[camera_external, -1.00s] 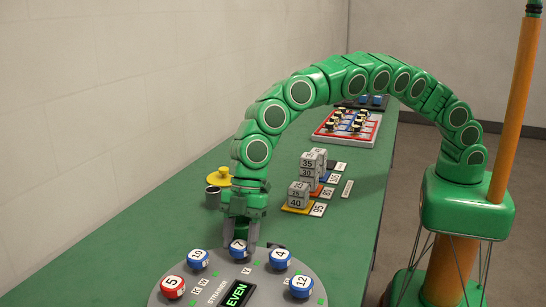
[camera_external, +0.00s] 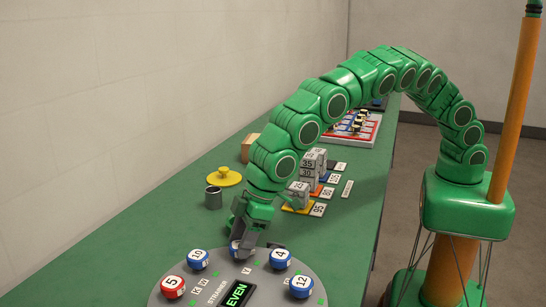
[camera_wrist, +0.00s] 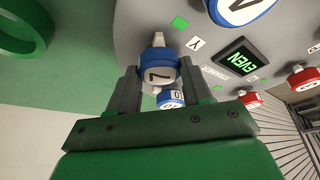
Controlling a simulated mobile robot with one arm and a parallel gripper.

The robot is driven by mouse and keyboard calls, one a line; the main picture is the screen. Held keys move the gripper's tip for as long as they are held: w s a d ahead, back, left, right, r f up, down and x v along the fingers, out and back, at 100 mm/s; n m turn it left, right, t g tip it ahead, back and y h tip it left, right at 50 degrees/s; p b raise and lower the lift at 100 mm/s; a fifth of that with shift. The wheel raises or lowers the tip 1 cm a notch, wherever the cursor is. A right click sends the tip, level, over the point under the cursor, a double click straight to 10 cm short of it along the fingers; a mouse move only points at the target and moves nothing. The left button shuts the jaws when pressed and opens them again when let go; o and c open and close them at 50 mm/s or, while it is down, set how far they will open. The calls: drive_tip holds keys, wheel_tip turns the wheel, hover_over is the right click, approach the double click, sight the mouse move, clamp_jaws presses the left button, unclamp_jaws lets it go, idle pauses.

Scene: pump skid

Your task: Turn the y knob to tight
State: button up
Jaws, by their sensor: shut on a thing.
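The round grey panel (camera_external: 207,293) carries several round numbered knobs. A display marked EVEN (camera_external: 238,294) is at its middle. The y knob, blue and white with a 7 (camera_wrist: 157,72), is next to the Y label (camera_wrist: 195,44) in the wrist view. In the external view this knob (camera_external: 235,245) is at the panel's far edge, largely hidden by my fingers. My gripper (camera_external: 242,240) is shut on it, with one finger on each side (camera_wrist: 158,82). In the wrist view the 7 looks tilted and a pale pointer sticks out at the knob's top.
Close by on the panel are blue knobs 10 (camera_external: 198,259) and 4 (camera_external: 280,258). Knob 12 (camera_external: 301,286) and red knob 5 (camera_external: 173,286) are further off. Behind stand a metal cup (camera_external: 213,198), a yellow lid (camera_external: 225,177) and grey numbered blocks (camera_external: 300,192).

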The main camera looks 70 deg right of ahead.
drive_tip(key=shift+s+a+r+m+t+h, duration=0.1)
drive_tip(key=shift+m+t+h, duration=0.25)
drive_tip(key=shift+m, duration=0.85)
drive_tip(key=shift+m+h, duration=0.35)
drive_tip(key=shift+m, duration=1.05)
drive_tip(key=o, duration=1)
drive_tip(key=shift+o, duration=0.2)
drive_tip(key=v, duration=0.7)
drive_tip(key=shift+s+r, duration=0.25)
drive_tip(key=shift+s, duration=0.05)
